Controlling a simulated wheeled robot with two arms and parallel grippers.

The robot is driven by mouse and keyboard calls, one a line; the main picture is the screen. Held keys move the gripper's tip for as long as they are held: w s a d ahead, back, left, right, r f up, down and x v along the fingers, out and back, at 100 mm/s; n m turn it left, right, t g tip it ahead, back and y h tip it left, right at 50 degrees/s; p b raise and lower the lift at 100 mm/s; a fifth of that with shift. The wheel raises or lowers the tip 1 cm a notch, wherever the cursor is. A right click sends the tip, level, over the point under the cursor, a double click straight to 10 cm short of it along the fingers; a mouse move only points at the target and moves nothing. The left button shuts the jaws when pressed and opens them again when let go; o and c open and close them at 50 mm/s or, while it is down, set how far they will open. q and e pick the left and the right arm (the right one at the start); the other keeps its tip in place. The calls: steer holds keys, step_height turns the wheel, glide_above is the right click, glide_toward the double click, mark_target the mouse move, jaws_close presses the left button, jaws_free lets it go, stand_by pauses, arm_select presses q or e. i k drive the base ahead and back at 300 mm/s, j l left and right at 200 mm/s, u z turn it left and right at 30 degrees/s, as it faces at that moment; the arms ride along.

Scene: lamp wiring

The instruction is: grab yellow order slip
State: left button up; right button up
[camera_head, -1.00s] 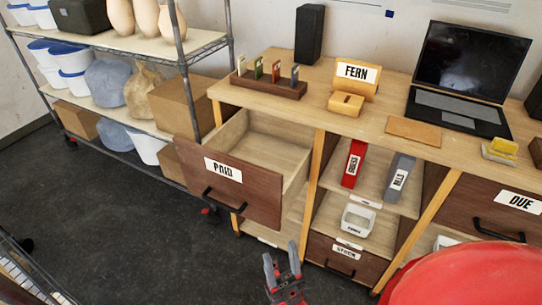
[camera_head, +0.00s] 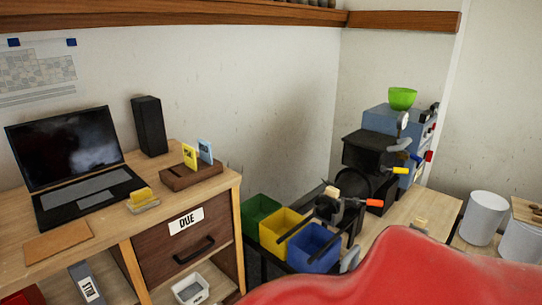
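A yellow order slip (camera_head: 190,156) stands upright in a slotted wooden holder (camera_head: 176,181) at the right end of the desk. A blue slip (camera_head: 205,151) stands just to its right in the same holder. Both slips have dark print too small to read. I make out neither of my grippers in this view, so nothing shows near the slip.
A laptop (camera_head: 70,150), a black speaker (camera_head: 149,126) and a small stand with a yellow pad (camera_head: 143,197) share the desk. The DUE drawer (camera_head: 183,240) is shut. Coloured bins (camera_head: 312,247) and a machine stand to the right. A red surface (camera_head: 400,270) blocks the lower right.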

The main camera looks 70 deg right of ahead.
mark_target(189, 152)
steer(key=z, duration=1.65)
steer(key=i+l+u, duration=0.1)
steer(key=i+l, duration=0.2)
steer(key=l, duration=0.1)
